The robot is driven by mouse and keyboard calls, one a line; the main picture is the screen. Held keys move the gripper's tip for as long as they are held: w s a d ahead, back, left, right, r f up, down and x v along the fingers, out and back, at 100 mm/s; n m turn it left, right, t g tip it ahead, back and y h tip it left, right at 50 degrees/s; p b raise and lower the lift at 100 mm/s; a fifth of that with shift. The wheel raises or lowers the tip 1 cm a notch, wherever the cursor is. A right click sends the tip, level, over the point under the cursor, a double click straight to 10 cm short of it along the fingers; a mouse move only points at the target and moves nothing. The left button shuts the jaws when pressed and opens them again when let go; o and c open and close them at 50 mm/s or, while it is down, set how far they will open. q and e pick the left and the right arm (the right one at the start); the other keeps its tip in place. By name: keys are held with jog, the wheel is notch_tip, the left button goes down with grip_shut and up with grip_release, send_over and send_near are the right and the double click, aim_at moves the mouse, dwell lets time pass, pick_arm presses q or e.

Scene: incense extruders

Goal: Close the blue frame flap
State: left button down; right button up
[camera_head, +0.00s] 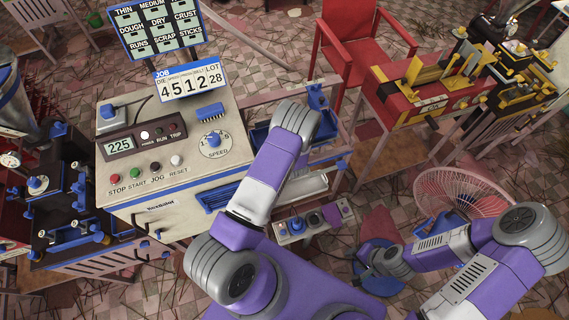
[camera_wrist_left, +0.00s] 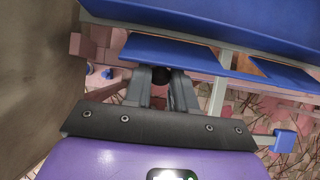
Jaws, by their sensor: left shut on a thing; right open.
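In the left wrist view, a flat blue panel (camera_wrist_left: 172,51), which looks like the blue frame flap, lies just beyond my left gripper's fingertips. My left gripper (camera_wrist_left: 159,88) has its two grey fingers on either side of a small dark round knob (camera_wrist_left: 159,75) at the panel's lower edge. Whether the knob belongs to the panel is hard to tell. In the head view my left forearm hides that gripper. Blue frame parts (camera_head: 319,98) show beside the forearm, right of the machine. My right gripper (camera_head: 366,270) is open and empty, low at the right, over a blue disc.
The beige control machine (camera_head: 185,120) stands left of my left arm. A red chair (camera_head: 350,45), a red and yellow bench unit (camera_head: 430,90) and a fan (camera_head: 462,195) stand at the right. A wider blue panel (camera_wrist_left: 215,22) overhangs the left wrist view.

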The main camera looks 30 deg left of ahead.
pick_arm(q)
jog(key=g+h+p, duration=0.1)
jog(key=w+a+r+g+h+p, duration=0.1)
jog(key=shift+r+p, duration=0.25)
jog(key=shift+p, duration=0.15)
jog(key=shift+w+a+r+g+h+p, duration=0.1)
jog(key=shift+a+g+h+p, duration=0.1)
jog(key=shift+g+h, duration=0.15)
jog(key=shift+w+a+r+g+h+p, duration=0.1)
jog(key=shift+g+h+p, duration=0.15)
jog(key=shift+h, duration=0.1)
jog(key=shift+w+a+g+h, duration=0.1)
jog(key=shift+a+g+h, duration=0.05)
jog(key=shift+g+h, duration=0.2)
jog(key=shift+w+a+r+g+h+b, duration=0.2)
jog(key=shift+g+h+b, duration=0.15)
jog(key=shift+h+b, duration=0.15)
jog(key=c, duration=1)
grip_release()
jog(key=shift+o, duration=0.2)
jog(key=shift+a, duration=0.1)
jog(key=shift+r, duration=0.15)
